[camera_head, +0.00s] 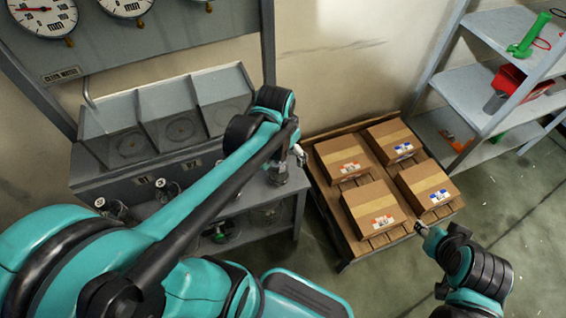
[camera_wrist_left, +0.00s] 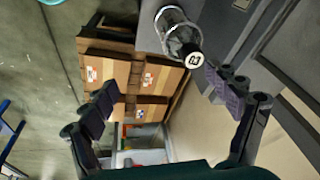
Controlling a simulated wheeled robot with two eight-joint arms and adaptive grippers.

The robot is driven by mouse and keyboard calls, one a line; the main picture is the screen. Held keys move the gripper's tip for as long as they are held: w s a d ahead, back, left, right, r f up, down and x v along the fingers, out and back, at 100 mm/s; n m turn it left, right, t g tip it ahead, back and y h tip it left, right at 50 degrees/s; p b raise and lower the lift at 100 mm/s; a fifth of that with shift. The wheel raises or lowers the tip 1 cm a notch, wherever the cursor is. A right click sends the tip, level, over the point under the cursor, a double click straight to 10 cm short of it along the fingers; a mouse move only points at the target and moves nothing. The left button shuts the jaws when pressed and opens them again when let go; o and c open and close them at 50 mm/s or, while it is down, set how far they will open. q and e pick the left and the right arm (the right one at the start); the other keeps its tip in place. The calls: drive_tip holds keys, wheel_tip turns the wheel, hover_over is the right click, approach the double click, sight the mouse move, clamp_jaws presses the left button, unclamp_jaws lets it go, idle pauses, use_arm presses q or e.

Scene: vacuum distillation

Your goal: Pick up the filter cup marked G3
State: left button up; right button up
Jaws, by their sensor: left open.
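The filter cup marked G3 (camera_wrist_left: 180,32) is a clear glass vessel with a round white label reading G3. It is near the top centre of the left wrist view, beyond the fingertips and nearer the right finger. In the head view, a glass piece at the bench's right end (camera_head: 277,172) appears to be this cup, partly hidden by my left arm. My left gripper (camera_wrist_left: 160,84) is open and empty, its fingers spread apart; in the head view it is mostly hidden behind its arm. My right gripper (camera_head: 427,236) is at the lower right, away from the bench; its jaws are unclear.
Other glassware with round labels (camera_head: 166,188) stands along the grey bench (camera_head: 120,178), partly behind my left arm. Gauges (camera_head: 42,14) hang above. A pallet (camera_head: 352,246) with several cardboard boxes (camera_head: 373,210) is right of the bench. A shelf unit (camera_head: 480,95) stands further right.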

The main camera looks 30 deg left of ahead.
sight(278, 163)
use_arm(q)
drive_tip(key=w+a+f+m+g+p, duration=0.1)
drive_tip(key=w+a, duration=0.1)
drive_tip(key=w+a+f+g+p, duration=0.1)
drive_tip(key=w+a+f, duration=0.1)
drive_tip(key=shift+a+f+m+g, duration=0.15)
drive_tip(key=shift+a+m+g, duration=0.15)
drive_tip(key=shift+m, duration=0.1)
drive_tip(key=shift+a+f+p, duration=0.15)
drive_tip(key=shift+f+p, duration=0.15)
wheel_tip(278, 163, down, 3)
drive_tip(key=shift+r+b, duration=0.1)
drive_tip(key=shift+b, duration=0.45)
drive_tip(key=f+b, duration=0.1)
drive_tip(key=f, duration=0.1)
drive_tip(key=f+b, duration=0.1)
drive_tip(key=f, duration=0.2)
drive_tip(key=shift+w+f+b, duration=0.2)
drive_tip(key=shift+f+b, duration=0.05)
drive_tip(key=shift+b, duration=0.15)
drive_tip(key=shift+r, duration=0.1)
use_arm(e)
drive_tip(key=shift+f, duration=0.15)
use_arm(q)
drive_tip(key=shift+c, duration=0.2)
use_arm(e)
drive_tip(key=shift+s, duration=0.1)
use_arm(q)
drive_tip(key=c, duration=1.9)
drive_tip(key=shift+r, duration=0.1)
